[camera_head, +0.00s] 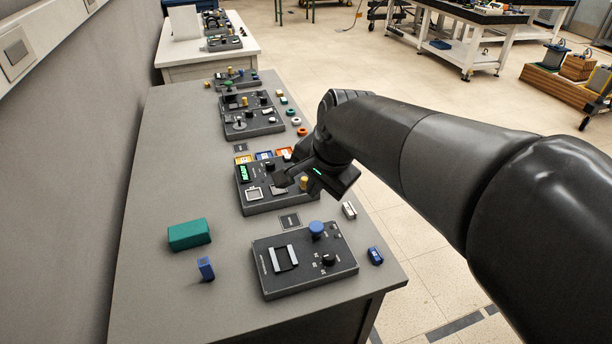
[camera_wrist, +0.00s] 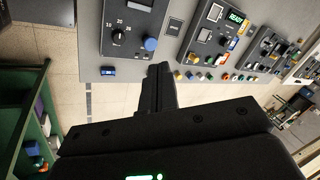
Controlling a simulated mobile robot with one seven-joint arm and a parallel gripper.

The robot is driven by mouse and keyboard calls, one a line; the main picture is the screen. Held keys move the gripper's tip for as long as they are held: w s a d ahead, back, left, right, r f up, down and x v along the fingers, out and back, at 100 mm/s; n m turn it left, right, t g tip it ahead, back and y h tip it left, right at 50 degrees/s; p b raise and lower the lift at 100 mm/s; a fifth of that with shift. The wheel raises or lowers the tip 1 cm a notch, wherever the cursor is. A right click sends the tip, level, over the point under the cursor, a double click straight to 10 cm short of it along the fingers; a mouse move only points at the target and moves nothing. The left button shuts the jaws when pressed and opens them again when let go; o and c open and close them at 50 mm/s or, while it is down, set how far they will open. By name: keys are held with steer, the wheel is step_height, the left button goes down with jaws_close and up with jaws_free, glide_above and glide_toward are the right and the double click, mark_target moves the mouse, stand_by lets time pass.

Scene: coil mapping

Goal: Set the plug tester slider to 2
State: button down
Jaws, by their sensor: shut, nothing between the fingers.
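A dark panel with a lit green display (camera_head: 243,172) stands mid-bench in the head view; its display reads READY in the wrist view (camera_wrist: 236,16). A nearer dark panel (camera_head: 303,279) has a blue button, a black knob and a pale-framed slot; it also shows in the wrist view (camera_wrist: 113,46). No label naming the plug tester is readable, and I cannot make out its slider or setting. My gripper (camera_head: 284,179) is shut and empty. In the head view it overlaps the right part of the display panel; contact cannot be told. Its closed fingers show in the wrist view (camera_wrist: 159,70).
A blue piece (camera_head: 375,255) and a pale piece (camera_head: 349,210) lie near the right edge. More panels (camera_head: 252,122) stand farther back.

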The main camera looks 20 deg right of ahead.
mark_target(304, 183)
steer(key=w+d+f+m, duration=0.4)
steer(key=w+f+m, duration=0.2)
steer(key=w+m, duration=0.3)
steer(key=w+d+f+m+g, duration=0.1)
steer(key=w+d+f+m, duration=0.4)
steer(key=w+m, duration=0.4)
steer(key=f+m, duration=0.1)
steer(key=m, duration=0.2)
steer(key=shift+w+d+f+m+g, duration=0.25)
steer(key=shift+w+d+m+g, duration=0.05)
steer(key=shift+w, duration=0.1)
steer(key=w+f, duration=0.1)
steer(key=f, duration=0.2)
steer(key=w+a+f, duration=0.1)
steer(key=w+f, duration=0.1)
steer(key=f, duration=0.1)
steer(key=w+f, duration=0.2)
steer(key=f, duration=0.1)
steer(key=shift+w+a+f, duration=0.15)
steer(key=shift+a+f, duration=0.05)
steer(key=shift+f, duration=0.15)
steer(key=shift+w+a, duration=0.15)
steer(key=shift+w, duration=0.3)
